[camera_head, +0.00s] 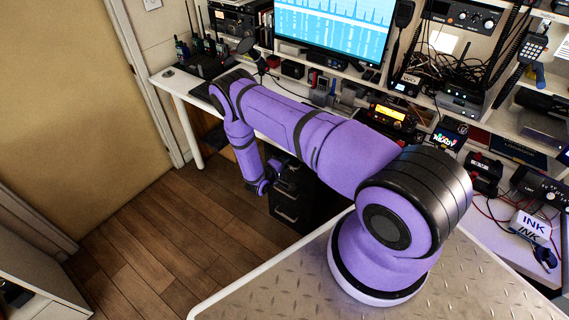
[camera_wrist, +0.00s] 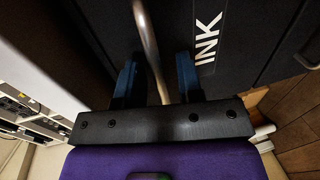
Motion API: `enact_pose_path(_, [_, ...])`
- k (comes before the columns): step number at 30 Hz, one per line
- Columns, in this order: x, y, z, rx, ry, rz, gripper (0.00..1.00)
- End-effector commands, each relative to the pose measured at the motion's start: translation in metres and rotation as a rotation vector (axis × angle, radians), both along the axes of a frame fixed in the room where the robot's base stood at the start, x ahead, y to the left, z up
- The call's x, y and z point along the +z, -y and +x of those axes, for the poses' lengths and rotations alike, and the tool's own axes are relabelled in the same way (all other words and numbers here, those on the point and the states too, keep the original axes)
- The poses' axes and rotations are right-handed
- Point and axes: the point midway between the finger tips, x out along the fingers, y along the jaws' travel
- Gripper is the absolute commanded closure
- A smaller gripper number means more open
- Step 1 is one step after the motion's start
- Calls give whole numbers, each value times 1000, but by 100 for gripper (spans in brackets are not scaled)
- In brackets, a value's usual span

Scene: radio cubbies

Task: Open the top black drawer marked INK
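The top black drawer (camera_wrist: 225,65) fills much of the wrist view, with white INK lettering (camera_wrist: 208,42) on its dark front. Its metal bar handle (camera_wrist: 146,35) runs down the picture between the two blue fingers of my gripper (camera_wrist: 157,62). The fingers are apart, one on each side of the bar, with a visible gap to it. In the head view the black drawer cabinet (camera_head: 291,207) stands under the desk. My gripper (camera_head: 280,176) is at its upper front there, small and partly hidden by my arm. The drawer front looks flush with the cabinet.
The desk (camera_head: 181,84) above holds a monitor (camera_head: 333,30), radios and cables. Wooden floor (camera_head: 190,225) is clear in front of the cabinet. Another handle (camera_wrist: 309,62) shows at the right edge of the wrist view.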

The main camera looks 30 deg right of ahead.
Motion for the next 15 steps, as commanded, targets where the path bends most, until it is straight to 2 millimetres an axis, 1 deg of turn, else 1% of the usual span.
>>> enact_pose_path(7, [0,1,0,0,0,0,66])
enact_pose_path(8, [0,1,0,0,0,0,69])
enact_pose_path(9, [0,1,0,0,0,0,78])
enact_pose_path(11, [0,1,0,0,0,0,92])
enact_pose_path(12, [0,1,0,0,0,0,100])
enact_pose_path(15, [0,1,0,0,0,0,100])
